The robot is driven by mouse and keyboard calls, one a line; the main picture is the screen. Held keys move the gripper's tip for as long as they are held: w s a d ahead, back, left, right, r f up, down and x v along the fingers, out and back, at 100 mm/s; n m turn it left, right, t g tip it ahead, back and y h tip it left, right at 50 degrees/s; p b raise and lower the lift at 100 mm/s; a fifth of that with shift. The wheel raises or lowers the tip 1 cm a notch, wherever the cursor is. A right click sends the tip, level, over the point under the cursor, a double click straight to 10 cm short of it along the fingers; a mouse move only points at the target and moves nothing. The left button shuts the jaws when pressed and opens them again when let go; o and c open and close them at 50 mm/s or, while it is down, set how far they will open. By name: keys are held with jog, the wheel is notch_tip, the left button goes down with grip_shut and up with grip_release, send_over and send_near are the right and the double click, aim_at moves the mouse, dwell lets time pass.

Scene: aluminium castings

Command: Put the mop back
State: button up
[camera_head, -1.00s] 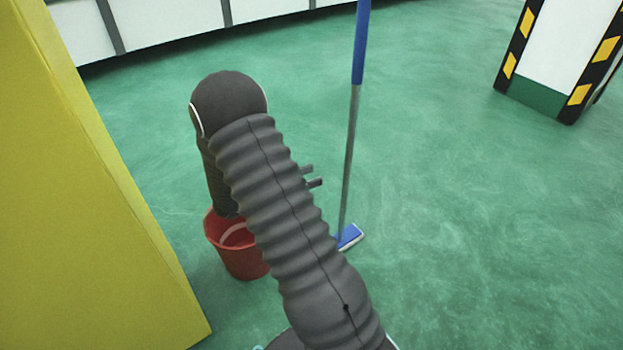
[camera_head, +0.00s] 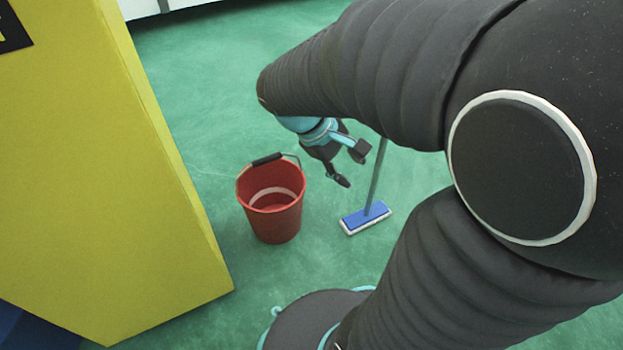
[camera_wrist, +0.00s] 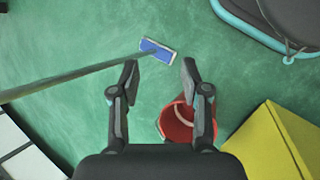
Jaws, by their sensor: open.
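The mop (camera_head: 366,215) stands on the green floor in the head view, its blue head flat on the floor and its grey pole rising behind my arm, which hides the upper part. A red bucket (camera_head: 274,205) with a dark-gripped handle stands just left of the mop head. My gripper (camera_head: 352,167) is open and empty, above the floor between the bucket and the mop pole. In the wrist view, the mop head (camera_wrist: 157,50) lies beyond the fingertips of my gripper (camera_wrist: 160,70), and the pole runs out to the left. The bucket (camera_wrist: 180,122) shows lower, partly behind a finger.
A large yellow block (camera_head: 110,170) stands at the left, close to the bucket. White panels (camera_head: 140,8) line the back. Green floor is open behind the bucket and mop.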

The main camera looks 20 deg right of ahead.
jog(key=s+a+r+m+t+y, duration=0.4)
jog(key=s+a+r+t+y, duration=0.2)
jog(key=a, duration=0.4)
jog(key=shift+a+r+m+t, duration=0.15)
jog(key=shift+r+m+t, duration=0.1)
jog(key=shift+m+t, duration=0.2)
